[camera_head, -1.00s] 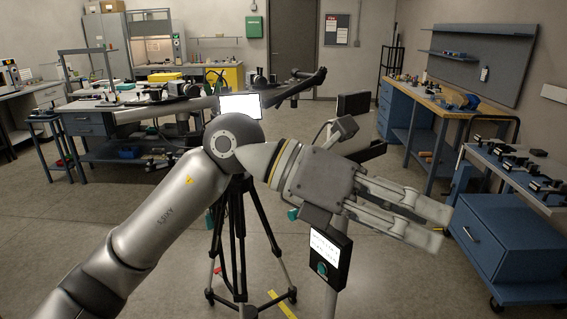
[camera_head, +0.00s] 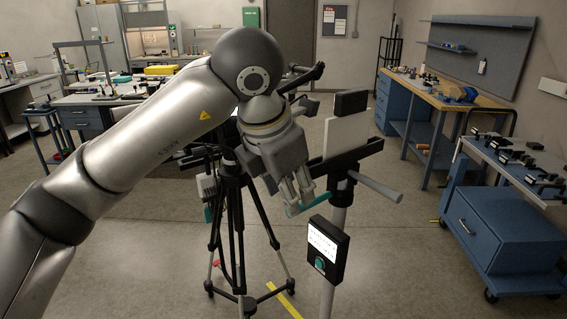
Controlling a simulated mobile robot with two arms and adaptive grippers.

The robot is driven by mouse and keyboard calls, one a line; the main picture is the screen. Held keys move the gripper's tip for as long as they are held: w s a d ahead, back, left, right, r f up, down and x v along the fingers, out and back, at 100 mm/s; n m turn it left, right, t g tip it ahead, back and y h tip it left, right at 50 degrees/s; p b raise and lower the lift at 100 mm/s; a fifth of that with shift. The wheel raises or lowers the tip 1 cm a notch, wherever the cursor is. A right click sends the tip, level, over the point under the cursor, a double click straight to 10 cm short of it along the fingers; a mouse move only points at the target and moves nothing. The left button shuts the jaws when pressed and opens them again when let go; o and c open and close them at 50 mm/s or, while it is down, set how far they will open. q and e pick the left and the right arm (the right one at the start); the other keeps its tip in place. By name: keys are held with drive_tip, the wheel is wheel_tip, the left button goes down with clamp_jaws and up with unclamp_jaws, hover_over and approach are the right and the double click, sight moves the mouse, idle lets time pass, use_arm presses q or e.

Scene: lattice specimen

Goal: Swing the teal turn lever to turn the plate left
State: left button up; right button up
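The teal turn lever (camera_head: 309,205) sticks out to the left from the post of a stand in the middle right. A pale upright plate (camera_head: 346,134) stands in a black holder (camera_head: 344,160) on top of this post. My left gripper (camera_head: 298,194) points down at the lever, its fingertips at or just over the lever's left part. The fingers look close together; I cannot tell whether they touch or grip the lever. My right gripper is not in view.
A grey bar (camera_head: 375,186) juts out right of the post. A black control box (camera_head: 326,250) with a lit screen hangs below the holder. A black tripod (camera_head: 238,240) stands close on the left. A blue cart (camera_head: 500,240) stands at the right, with free floor before it.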

sight(320, 199)
use_arm(q)
drive_tip(key=shift+p+x, duration=0.55)
drive_tip(key=shift+x, duration=1.85)
clamp_jaws()
